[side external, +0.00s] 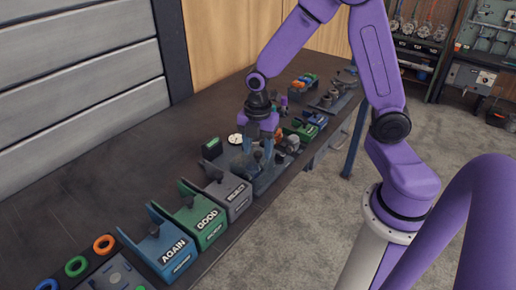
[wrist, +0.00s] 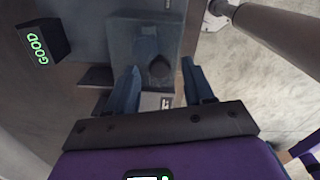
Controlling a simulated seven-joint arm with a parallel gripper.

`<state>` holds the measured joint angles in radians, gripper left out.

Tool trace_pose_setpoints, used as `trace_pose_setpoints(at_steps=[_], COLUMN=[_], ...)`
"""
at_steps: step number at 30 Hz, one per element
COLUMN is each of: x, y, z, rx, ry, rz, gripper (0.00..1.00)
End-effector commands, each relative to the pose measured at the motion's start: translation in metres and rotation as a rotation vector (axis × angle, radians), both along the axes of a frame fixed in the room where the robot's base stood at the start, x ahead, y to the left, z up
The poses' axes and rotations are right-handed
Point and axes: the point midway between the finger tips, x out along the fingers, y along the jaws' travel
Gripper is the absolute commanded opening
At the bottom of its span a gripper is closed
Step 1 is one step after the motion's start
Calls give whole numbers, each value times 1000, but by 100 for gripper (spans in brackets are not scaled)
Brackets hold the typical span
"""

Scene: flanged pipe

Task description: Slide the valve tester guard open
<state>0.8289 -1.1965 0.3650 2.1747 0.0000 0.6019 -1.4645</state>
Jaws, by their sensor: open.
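The valve tester (side external: 240,160) stands on the bench under my gripper (side external: 262,150) in the side view, partly hidden by it. In the wrist view a see-through, bluish guard (wrist: 138,35) covers part of the tester, with a dark rounded part (wrist: 158,68) visible through or beside it. My gripper (wrist: 162,85) is open, with one blue finger on each side of the area just in front of that dark part. I cannot tell whether the fingers touch the guard.
A small display reading GOOD (wrist: 40,45) stands left of the tester. Grey (side external: 228,192), green (side external: 202,217) and blue (side external: 165,247) labelled bins line the bench nearer the camera. Several parts and racks stand beyond the tester. The bench edge is close on the right; the rear bench strip is clear.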

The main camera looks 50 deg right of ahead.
Motion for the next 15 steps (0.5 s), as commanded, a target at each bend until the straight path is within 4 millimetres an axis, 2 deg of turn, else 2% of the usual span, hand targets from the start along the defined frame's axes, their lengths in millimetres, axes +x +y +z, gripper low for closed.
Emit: trace_pose_setpoints(at_steps=[11, 12, 14, 15], x=[0, 0, 0, 0], y=[0, 0, 0, 0], z=[-5, -5, -5, -5], rx=[0, 0, 0, 0], ry=[0, 0, 0, 0], rz=[0, 0, 0, 0], gripper=[52, 46, 26, 13])
